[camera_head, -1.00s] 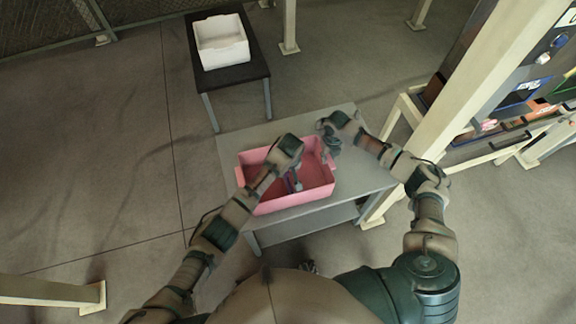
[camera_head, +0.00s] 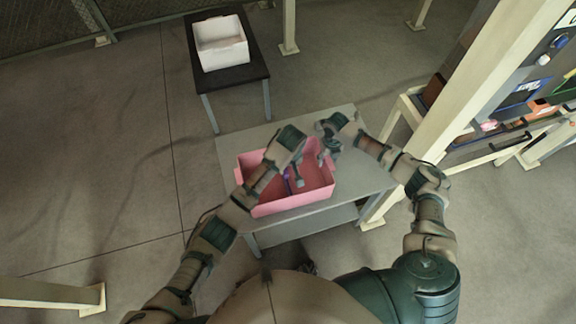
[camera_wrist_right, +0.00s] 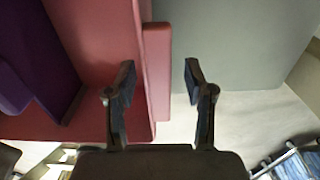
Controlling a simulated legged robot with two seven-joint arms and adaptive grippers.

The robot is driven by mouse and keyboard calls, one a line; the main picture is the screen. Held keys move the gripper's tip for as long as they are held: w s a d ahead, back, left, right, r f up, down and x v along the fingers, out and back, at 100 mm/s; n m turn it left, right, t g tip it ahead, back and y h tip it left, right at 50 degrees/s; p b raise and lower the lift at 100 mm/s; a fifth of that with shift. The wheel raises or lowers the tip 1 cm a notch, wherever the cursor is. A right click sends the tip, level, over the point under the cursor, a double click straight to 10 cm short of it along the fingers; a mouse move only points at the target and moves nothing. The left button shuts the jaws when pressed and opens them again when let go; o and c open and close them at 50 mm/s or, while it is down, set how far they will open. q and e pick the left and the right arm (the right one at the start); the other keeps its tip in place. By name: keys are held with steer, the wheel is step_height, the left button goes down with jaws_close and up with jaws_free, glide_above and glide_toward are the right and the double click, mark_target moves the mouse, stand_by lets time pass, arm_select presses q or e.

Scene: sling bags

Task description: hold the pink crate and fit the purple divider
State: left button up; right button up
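The pink crate (camera_head: 300,203) sits on the grey table, open side up. The purple divider (camera_head: 287,186) shows only as a small strip inside it, beside my left gripper (camera_head: 298,183). That gripper reaches down into the crate; its fingers are too small to tell whether they hold anything. My right gripper (camera_head: 327,156) is at the crate's right wall. In the right wrist view its fingers (camera_wrist_right: 160,75) are apart, with the crate's pink rim (camera_wrist_right: 158,100) between them and a gap at the right finger. The purple divider (camera_wrist_right: 45,65) stands inside the crate at the left there.
The grey table (camera_head: 358,175) has bare room to the right of the crate and behind it. A dark table (camera_head: 255,70) with a white box (camera_head: 222,50) stands further back. A cream post (camera_head: 440,130) and a shelf with goods stand to the right.

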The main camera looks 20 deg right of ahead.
steer(key=shift+r, duration=0.1)
step_height(320, 180, up, 12)
stand_by(0.4)
steer(key=shift+f, duration=0.2)
